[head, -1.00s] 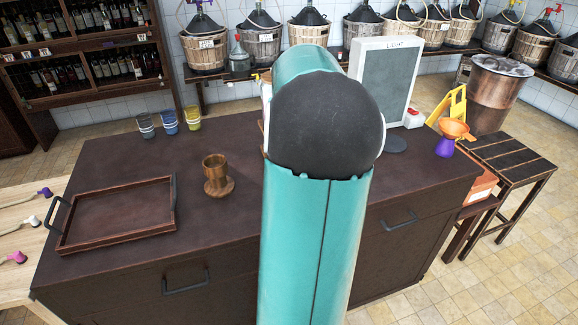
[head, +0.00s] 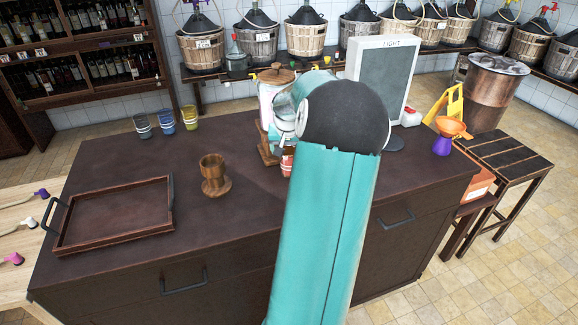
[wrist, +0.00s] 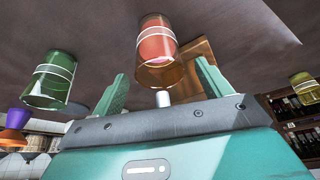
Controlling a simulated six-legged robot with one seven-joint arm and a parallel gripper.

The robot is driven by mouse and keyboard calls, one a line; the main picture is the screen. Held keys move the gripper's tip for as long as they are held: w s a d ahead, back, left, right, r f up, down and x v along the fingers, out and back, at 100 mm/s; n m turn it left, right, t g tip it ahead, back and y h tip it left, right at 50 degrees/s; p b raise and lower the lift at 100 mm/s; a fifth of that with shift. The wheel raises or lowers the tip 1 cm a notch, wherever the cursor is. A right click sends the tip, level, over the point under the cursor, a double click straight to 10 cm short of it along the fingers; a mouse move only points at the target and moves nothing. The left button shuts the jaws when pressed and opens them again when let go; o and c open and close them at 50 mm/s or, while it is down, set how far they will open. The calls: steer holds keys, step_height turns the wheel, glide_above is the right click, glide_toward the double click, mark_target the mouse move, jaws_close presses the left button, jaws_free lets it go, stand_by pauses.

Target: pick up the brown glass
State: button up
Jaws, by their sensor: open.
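A reddish-amber glass (wrist: 157,45) with white bands shows in the wrist view, ahead of my gripper (wrist: 162,88) and roughly between its two teal fingers. It is the closest match to a brown glass. My gripper is open, with nothing visibly held. In the head view a red glass (head: 287,165) stands on the dark counter beside my arm, which partly covers it and hides the fingers. A green glass (wrist: 50,80) shows left in the wrist view. A brown wooden goblet (head: 214,177) stands upright on the counter, left of my arm.
A wooden-lidded dispenser (head: 272,82) stands behind the red glass, close to my arm. A light sign (head: 382,75) stands to the right, with a funnel on a purple base (head: 443,146). A wooden tray (head: 115,215) lies left; several tinted glasses (head: 166,121) stand behind it.

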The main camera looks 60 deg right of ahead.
steer(key=c, duration=1.5)
steer(key=shift+c, duration=0.2)
steer(key=shift+r, duration=0.2)
